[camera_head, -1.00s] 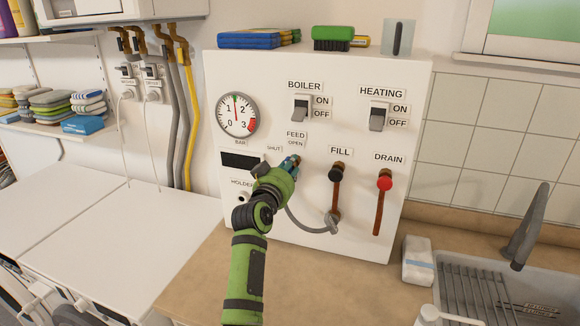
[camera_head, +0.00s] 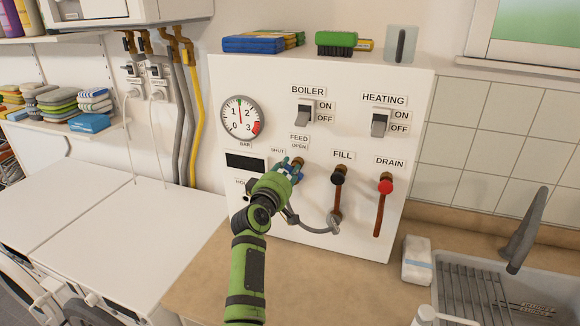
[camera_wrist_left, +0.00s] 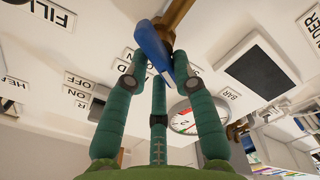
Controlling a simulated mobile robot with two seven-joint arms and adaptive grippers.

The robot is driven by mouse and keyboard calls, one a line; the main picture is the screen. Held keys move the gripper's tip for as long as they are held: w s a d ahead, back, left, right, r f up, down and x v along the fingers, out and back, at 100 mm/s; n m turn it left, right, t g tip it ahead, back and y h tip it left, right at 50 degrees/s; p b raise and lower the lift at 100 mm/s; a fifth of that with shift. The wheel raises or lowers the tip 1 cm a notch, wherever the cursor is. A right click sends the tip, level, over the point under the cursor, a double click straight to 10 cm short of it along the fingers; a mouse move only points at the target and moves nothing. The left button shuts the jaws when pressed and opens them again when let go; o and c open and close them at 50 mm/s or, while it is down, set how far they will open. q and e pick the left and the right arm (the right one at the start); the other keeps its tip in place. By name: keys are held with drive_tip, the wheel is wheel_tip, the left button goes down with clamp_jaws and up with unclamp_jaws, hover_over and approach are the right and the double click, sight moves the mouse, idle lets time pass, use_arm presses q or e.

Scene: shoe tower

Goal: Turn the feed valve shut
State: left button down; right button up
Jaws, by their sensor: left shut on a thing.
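The feed valve has a blue lever handle (camera_wrist_left: 153,46) on a brass stem (camera_wrist_left: 177,14), seen close in the left wrist view. In the head view its FEED sign (camera_head: 299,137) sits above, with the SHUT and OPEN labels below that sign. My left gripper (camera_head: 291,168) is at the valve and covers most of the handle there. In the left wrist view its green fingers (camera_wrist_left: 160,72) are shut on the blue handle, close to its free end. The handle's exact angle is hard to tell in the head view. My right gripper is not in view.
The white panel also carries a pressure gauge (camera_head: 242,117), a boiler switch (camera_head: 305,112), a heating switch (camera_head: 380,122), a black-knobbed fill valve (camera_head: 338,178) and a red-knobbed drain valve (camera_head: 386,188). A grey hose (camera_head: 315,229) hangs just right of my arm. The sink is at right.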

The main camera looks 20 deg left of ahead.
use_arm(q)
drive_tip(key=n, duration=0.2)
drive_tip(key=a+n+p, duration=0.1)
drive_tip(key=n, duration=0.1)
drive_tip(key=shift+f+n, duration=0.1)
drive_tip(key=shift+n, duration=0.3)
drive_tip(key=shift+f+n, duration=0.2)
drive_tip(key=shift+n, duration=0.4)
drive_tip(key=shift+f, duration=0.2)
drive_tip(key=c, duration=1.1)
unclamp_jaws()
drive_tip(key=shift+a, duration=0.15)
wheel_tip(320, 180, up, 10)
drive_tip(key=shift+a, duration=0.1)
